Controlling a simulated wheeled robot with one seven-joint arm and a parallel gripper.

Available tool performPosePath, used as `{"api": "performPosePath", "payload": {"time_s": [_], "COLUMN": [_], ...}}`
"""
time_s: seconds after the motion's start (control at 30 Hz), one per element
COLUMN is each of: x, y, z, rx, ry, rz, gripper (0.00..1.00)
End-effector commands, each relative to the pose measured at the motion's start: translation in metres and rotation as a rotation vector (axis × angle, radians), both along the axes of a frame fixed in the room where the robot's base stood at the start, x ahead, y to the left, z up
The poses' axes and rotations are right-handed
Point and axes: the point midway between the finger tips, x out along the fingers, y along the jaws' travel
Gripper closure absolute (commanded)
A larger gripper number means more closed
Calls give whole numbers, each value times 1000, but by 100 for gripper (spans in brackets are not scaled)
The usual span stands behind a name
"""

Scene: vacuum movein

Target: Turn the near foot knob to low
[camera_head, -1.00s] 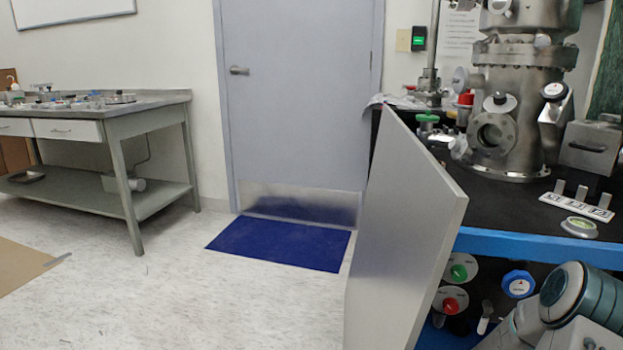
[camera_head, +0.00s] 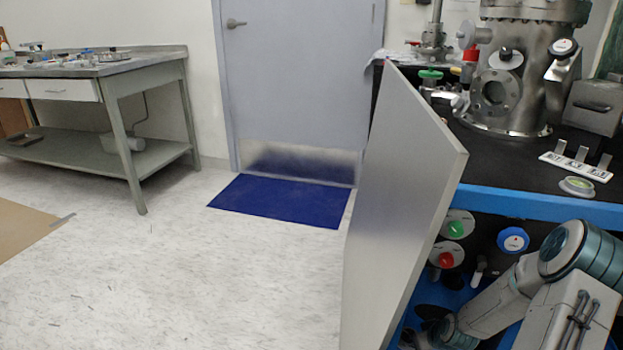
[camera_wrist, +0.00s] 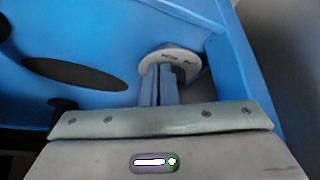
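In the wrist view a round white dial plate (camera_wrist: 172,60) with dark markings sits on the blue frame; it looks like a foot knob. The two fingers of my gripper (camera_wrist: 160,84) reach up to it, close together, and cover its middle. I cannot tell whether they touch or grip the knob between them. In the head view my arm reaches down under the bench, and the gripper and this knob are hidden behind the open panel and the arm.
An open grey panel (camera_head: 410,190) stands left of my arm. Under the bench's blue edge (camera_head: 540,204) are a green knob (camera_head: 455,229), a red knob (camera_head: 446,260) and a blue knob (camera_head: 513,240). A dark oval opening (camera_wrist: 75,74) is left of the dial. Floor (camera_head: 240,285) to the left is clear.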

Motion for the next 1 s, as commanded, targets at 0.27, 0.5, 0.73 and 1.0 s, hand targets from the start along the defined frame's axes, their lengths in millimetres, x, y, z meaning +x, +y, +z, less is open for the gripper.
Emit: {"api": "performPosePath", "payload": {"time_s": [0.27, 0.5, 0.73, 1.0], "x": [2, 1, -5, -6], "y": [-1, -2, -5, -5], "z": [0, 1, 1, 22], "rx": [-1, -1, -1, -2], "ry": [-2, -3, -2, -2], "rz": [-2, -2, -2, 0], "gripper": [100, 100, 100, 100]}}
